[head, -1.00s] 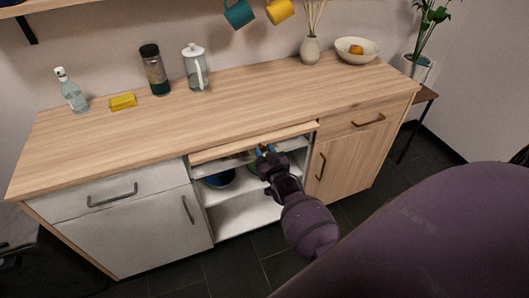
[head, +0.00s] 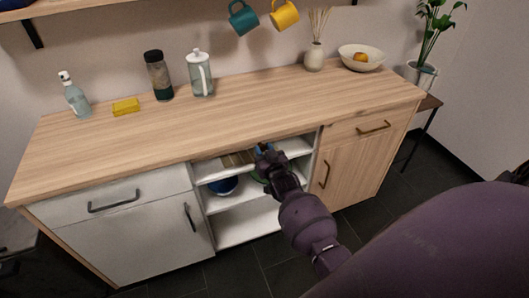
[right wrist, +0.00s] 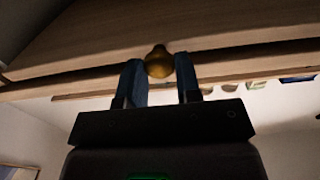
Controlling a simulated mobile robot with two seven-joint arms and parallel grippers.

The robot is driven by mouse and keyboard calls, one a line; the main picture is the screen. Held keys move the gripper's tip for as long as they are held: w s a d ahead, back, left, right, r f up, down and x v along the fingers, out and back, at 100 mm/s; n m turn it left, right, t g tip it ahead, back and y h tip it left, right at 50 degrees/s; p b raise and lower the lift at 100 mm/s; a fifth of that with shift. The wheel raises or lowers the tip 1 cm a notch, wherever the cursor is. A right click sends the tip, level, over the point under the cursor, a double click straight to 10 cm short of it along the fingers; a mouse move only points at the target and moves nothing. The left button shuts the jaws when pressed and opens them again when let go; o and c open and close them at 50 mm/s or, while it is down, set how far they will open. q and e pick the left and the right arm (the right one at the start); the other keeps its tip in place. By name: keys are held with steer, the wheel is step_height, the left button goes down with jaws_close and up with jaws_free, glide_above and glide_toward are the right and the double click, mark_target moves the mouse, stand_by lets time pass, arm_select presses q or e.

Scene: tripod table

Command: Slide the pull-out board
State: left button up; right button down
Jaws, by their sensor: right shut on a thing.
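The pull-out board (right wrist: 240,66) shows in the right wrist view as a wooden strip with a round brass knob (right wrist: 158,63). My right gripper (right wrist: 161,82) is shut on the knob, with one dark blue finger on each side of it. In the head view my right gripper (head: 265,150) is just under the front edge of the countertop (head: 130,150), at the open middle section. There the board no longer juts out clearly; it sits at or under the counter edge, and my gripper hides part of that spot. My left gripper is not in view.
The open shelves (head: 235,225) below hold a blue bowl (head: 223,186) and other items. A white drawer and door (head: 140,235) are to the left, a wooden door (head: 345,165) to the right. A bottle, yellow sponge, jars, vase and bowl stand along the back of the counter.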

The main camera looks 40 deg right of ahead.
steer(key=c, duration=0.8)
jaws_free()
steer(key=shift+w+d, duration=0.1)
steer(key=shift+w, duration=0.15)
steer(key=shift+c, duration=0.2)
steer(key=shift+s, duration=0.2)
steer(key=p+v, duration=0.1)
steer(key=v, duration=0.9)
steer(key=shift+s, duration=0.3)
